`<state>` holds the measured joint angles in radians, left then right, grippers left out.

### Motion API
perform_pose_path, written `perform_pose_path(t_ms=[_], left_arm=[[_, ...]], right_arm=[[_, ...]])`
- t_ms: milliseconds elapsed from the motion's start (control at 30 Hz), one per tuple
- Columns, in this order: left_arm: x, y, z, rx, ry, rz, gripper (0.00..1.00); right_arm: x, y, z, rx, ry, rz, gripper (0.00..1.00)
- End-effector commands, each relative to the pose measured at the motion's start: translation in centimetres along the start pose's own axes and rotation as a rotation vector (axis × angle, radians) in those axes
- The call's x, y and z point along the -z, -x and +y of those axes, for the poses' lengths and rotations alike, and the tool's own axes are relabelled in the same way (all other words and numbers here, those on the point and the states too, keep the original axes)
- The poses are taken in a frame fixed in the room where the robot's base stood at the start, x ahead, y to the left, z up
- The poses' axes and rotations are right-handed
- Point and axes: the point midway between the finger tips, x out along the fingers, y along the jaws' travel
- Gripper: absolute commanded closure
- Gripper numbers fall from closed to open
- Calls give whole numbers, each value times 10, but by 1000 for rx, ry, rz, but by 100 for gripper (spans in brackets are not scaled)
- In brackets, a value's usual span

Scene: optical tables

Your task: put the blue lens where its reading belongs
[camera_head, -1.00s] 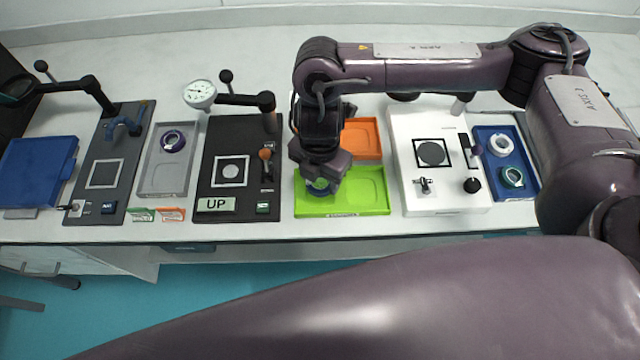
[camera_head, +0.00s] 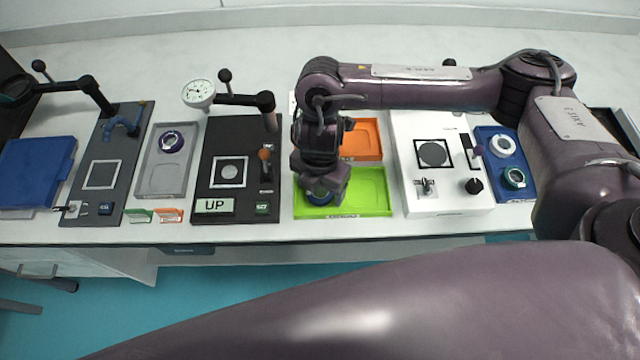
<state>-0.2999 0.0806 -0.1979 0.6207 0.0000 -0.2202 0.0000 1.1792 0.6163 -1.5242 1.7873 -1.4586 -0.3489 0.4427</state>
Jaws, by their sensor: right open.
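A blue-ringed lens (camera_head: 319,199) is in the left part of the green tray (camera_head: 372,208), partly hidden by my right gripper. My right gripper (camera_head: 321,190) is open and points down right over this lens. Its fingertips are too small and covered to show whether they touch the ring. Another lens with a dark blue-purple ring (camera_head: 172,142) lies in the grey tray (camera_head: 155,185). The black gauge station (camera_head: 210,165) has a round dial (camera_head: 198,93) and a sign reading UP (camera_head: 213,205). My left gripper is not in view.
An orange tray (camera_head: 361,139) lies behind the green one. A white station (camera_head: 440,205) stands to its right, then a blue tray (camera_head: 494,133) with a white ring and a green-ringed lens (camera_head: 513,178). Small green and orange cards (camera_head: 168,215) stand before the grey tray.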

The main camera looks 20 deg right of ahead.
Motion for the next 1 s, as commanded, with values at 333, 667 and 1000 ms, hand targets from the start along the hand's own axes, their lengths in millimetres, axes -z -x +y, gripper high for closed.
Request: perform_pose_path(t_ms=[333,667,1000], left_arm=[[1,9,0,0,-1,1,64],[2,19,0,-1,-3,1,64],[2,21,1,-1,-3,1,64]], right_arm=[[-1,25,2,-5,3,-4,25],[-1,91,1,-4,2,-5,25],[0,123,0,0,0,0,25]])
